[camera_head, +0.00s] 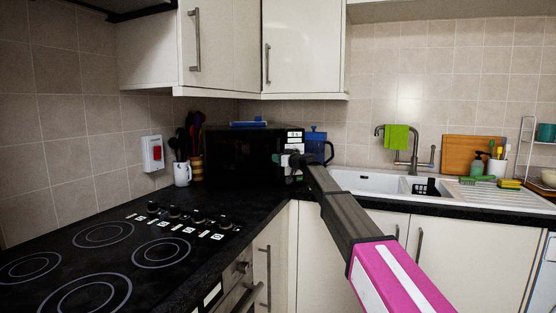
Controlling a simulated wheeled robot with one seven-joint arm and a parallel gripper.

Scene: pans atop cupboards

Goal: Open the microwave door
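The black microwave (236,153) stands in the back corner of the counter, below the white wall cupboards. Its front looks dark, and a lit control strip (294,140) shows at its right side. The door appears closed, as far as I can tell. My arm reaches in from the lower right. My gripper (287,160) is at the right part of the microwave front, just below the control strip. It is small and dark against the microwave, so its fingers and any contact with the door or handle cannot be made out.
A black hob (100,262) with several knobs fills the left counter. A white sink (372,183) lies further right.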

